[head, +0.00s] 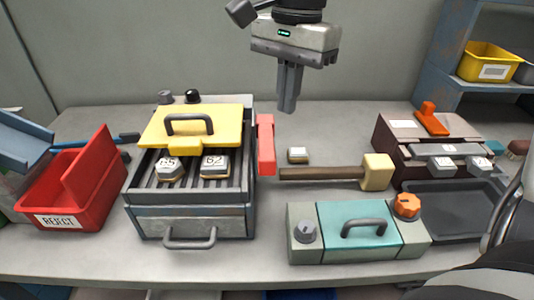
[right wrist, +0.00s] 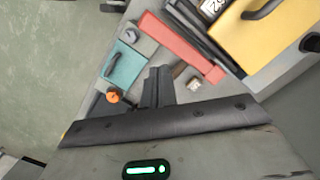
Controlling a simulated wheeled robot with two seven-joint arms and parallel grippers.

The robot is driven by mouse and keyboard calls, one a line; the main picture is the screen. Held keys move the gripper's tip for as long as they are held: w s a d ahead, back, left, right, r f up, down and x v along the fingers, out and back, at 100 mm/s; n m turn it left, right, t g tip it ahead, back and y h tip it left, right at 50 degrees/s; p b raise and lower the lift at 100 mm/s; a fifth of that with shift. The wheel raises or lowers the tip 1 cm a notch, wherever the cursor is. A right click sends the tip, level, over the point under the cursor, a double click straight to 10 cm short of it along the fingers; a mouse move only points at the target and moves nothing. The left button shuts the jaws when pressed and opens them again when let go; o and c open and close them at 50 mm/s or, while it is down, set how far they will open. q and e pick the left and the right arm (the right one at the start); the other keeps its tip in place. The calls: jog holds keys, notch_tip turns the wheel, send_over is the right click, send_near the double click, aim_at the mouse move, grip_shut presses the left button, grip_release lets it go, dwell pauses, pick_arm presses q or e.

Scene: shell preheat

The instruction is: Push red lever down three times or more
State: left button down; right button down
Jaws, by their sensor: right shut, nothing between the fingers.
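The red lever (head: 266,143) is on the right side of the grey box with the yellow lid, and stands raised along that side. It also shows in the right wrist view (right wrist: 185,48) as a long red bar. My right gripper (head: 287,109) points down with its fingers together and empty. It hangs above and slightly right of the lever, apart from it. In the right wrist view the closed fingertips (right wrist: 158,72) show below the red bar. My left gripper is not in view.
The grey box's yellow lid (head: 192,128) is raised over two numbered blocks. A mallet (head: 320,173) lies right of the lever, near a small block (head: 298,155). A teal-topped box (head: 355,228) stands in front. A red REJECT bin (head: 75,187) is at left, a brown machine (head: 400,140) at right.

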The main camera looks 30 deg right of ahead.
notch_tip(320, 180, up, 8)
jog(key=shift+w+d+f, duration=0.15)
jog(key=shift+d, duration=0.2)
